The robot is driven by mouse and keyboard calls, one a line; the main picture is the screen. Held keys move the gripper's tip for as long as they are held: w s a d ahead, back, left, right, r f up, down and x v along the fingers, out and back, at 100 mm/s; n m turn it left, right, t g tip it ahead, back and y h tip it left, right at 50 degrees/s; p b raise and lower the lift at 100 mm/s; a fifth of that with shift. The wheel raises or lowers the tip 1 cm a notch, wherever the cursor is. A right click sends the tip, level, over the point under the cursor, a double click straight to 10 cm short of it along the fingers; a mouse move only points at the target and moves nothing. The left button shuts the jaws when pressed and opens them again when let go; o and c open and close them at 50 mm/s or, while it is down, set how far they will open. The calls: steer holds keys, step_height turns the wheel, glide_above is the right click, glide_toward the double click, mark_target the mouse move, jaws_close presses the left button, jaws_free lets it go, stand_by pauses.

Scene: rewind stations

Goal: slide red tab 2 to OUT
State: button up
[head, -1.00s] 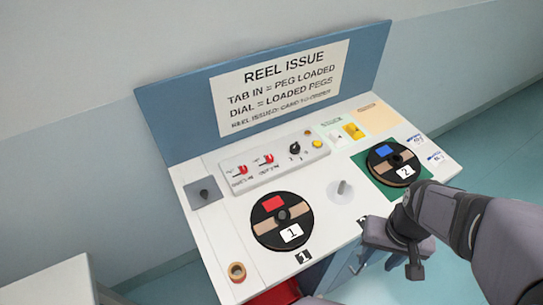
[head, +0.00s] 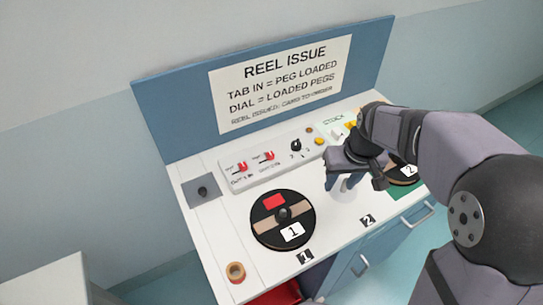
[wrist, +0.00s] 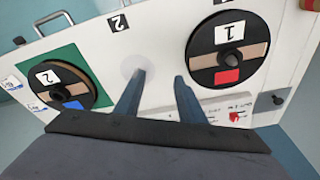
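Red tab 2 (head: 268,157) is the right one of two small red tabs on the raised grey panel in the head view. Red tab 1 (head: 241,169) is to its left. The lettering beside them is too small to read surely. One red tab (wrist: 235,117) shows there near the panel; I cannot tell which.
Reel 1 (head: 283,219) lies on the worktop left of my gripper. Reel 2 (head: 405,172) sits on a green square, partly hidden by my arm. A black dial (head: 296,146) and yellow button (head: 319,141) are on the panel.

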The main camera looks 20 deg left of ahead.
steer(key=w+a+n+y+b, duration=0.1)
steer(key=w+a+n, duration=0.1)
steer(key=w+a, duration=0.5)
steer(key=n+t+y+b, duration=0.1)
steer(key=n+b, duration=0.1)
steer(key=n, duration=0.1)
glide_toward(270, 154)
steer(key=f, duration=0.1)
steer(key=shift+p+x, duration=1.2)
steer(key=shift+x, duration=2.5)
steer(key=shift+w+r, duration=0.1)
steer(key=shift+w, duration=0.05)
